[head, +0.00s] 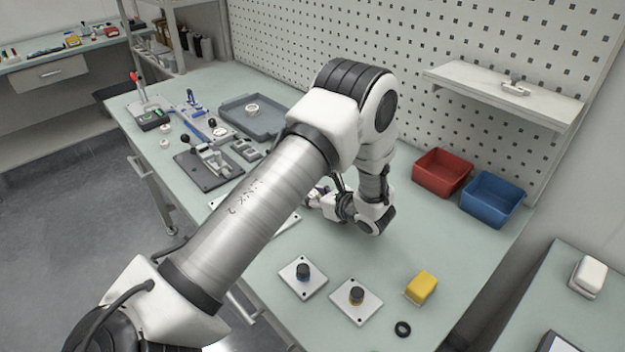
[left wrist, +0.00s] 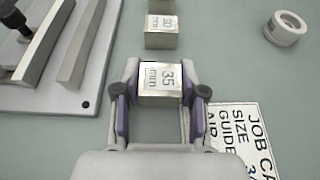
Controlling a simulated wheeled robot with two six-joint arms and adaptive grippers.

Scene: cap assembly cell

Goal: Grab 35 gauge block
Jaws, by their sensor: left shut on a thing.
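The 35 gauge block (left wrist: 161,82) is a small metal block with "35" printed on its face, seen in the left wrist view. My left gripper (left wrist: 159,94) is shut on it, with a purple-lined finger at each side. In the head view my left gripper (head: 318,196) is low over the middle of the bench, partly hidden by my arm. The block cannot be made out there. Another gauge block (left wrist: 161,32) stands just beyond, in line with the held one. My right gripper is not in view.
A job card (left wrist: 244,128) lies right of the gripper. A white ring (left wrist: 285,28) is at the upper right. A fixture plate (left wrist: 60,98) with bars is at the left. Red (head: 442,172) and blue (head: 492,199) bins stand by the wall. A yellow block (head: 421,288) is nearer.

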